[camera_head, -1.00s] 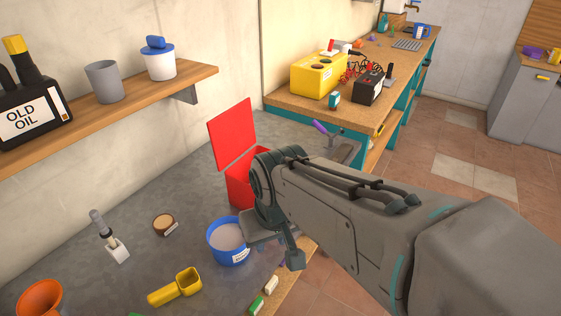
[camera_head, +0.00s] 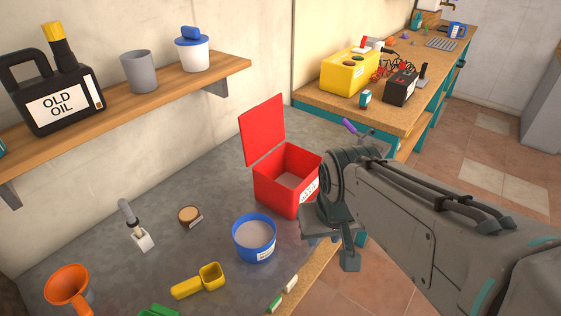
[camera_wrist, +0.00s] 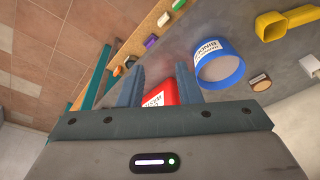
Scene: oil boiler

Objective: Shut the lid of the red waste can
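The red waste can (camera_head: 282,195) stands on the grey worktop against the wall, with a white label on its side. Its red lid (camera_head: 262,130) is open, standing up and leaning back at the rear left edge, so the can's inside shows. My gripper sits at the can's front right, its wrist covering part of the can's right side in the head view. In the wrist view my gripper (camera_wrist: 160,76) has its two fingers apart with nothing held between them. Part of the red can (camera_wrist: 158,97) shows beyond and between the fingers; the lid is not visible there.
A blue tub (camera_head: 255,240) stands close in front of the can. A yellow scoop (camera_head: 198,282), an orange funnel (camera_head: 68,288) and a scraper (camera_head: 137,228) lie to the left. A wooden shelf (camera_head: 135,98) with an oil canister (camera_head: 52,85) runs along the wall above.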

